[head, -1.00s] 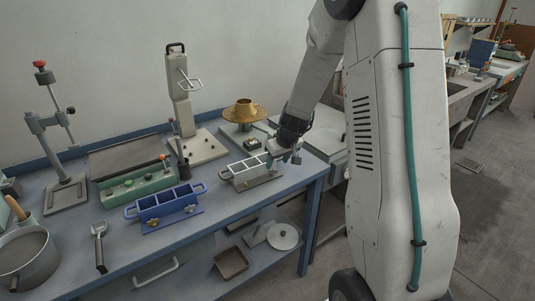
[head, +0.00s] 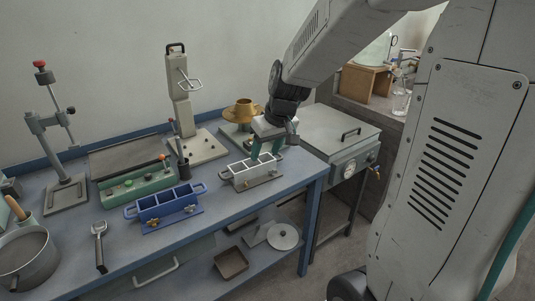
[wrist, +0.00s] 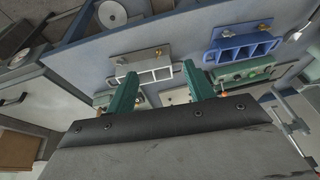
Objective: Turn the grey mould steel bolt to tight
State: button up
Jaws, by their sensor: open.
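The grey mould (head: 240,172) stands on the blue bench, right of the blue mould. It also shows in the wrist view (wrist: 148,66), upside down to the head view. On its long side are a brass-coloured bolt (wrist: 158,53) and a greyer bolt (wrist: 120,61) towards the other end; in the head view the greyer bolt is too small to make out clearly. My gripper (head: 266,154) points down, with its teal fingers apart and empty. In the head view it overlaps the mould's back right part. The fingers (wrist: 160,75) also show in the wrist view; I cannot tell any contact.
The blue mould (head: 163,206) stands to the left with brass fittings. A grey lidded cabinet (head: 330,128) is right of the bench.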

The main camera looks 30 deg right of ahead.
jog(key=s+a+r, duration=0.4)
jog(key=s+a, duration=0.1)
jog(key=s, duration=0.3)
jog(key=shift+r+g, duration=0.2)
jog(key=shift+g, duration=0.2)
